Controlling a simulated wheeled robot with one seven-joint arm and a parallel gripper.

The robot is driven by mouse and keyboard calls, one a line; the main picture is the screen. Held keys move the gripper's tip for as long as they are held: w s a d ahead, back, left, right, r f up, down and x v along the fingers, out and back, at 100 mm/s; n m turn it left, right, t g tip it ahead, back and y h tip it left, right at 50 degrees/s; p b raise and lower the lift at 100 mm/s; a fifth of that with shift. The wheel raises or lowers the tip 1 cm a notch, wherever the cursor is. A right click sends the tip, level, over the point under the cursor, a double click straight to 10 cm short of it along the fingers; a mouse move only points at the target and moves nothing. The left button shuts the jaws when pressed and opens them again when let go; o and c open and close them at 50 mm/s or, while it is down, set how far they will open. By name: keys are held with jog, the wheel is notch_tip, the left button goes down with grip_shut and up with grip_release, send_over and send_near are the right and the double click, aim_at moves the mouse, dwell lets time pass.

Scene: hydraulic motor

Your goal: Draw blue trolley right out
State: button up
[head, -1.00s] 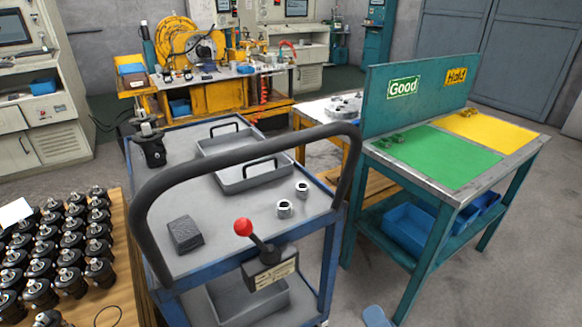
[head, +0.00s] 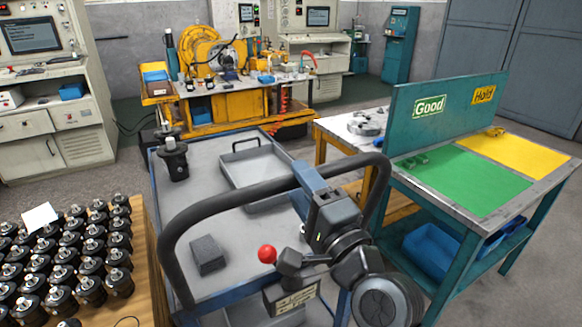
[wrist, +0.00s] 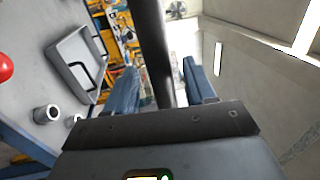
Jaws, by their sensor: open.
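The blue trolley (head: 162,235) stands in front of me in the head view, with a grey top and a curved black push handle (head: 230,203) on its near side. My gripper (head: 308,176) is at the top bar of this handle. In the wrist view my gripper (wrist: 160,68) is open, with one blue finger on each side of the black handle bar (wrist: 156,45). Gaps show between the bar and both fingers. My arm hides the trolley's near right part. A red-knobbed lever (head: 267,254) sits below the handle.
A grey tray (head: 255,172), a black motor (head: 174,160) and a dark block (head: 207,255) are on the trolley. A table with black motors (head: 75,250) is close on the left. A green workbench (head: 400,162) is close on the right.

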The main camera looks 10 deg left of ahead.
jog(key=shift+p+x, duration=0.3)
jog(key=shift+x, duration=1.7)
jog(key=shift+c, duration=0.3)
grip_shut()
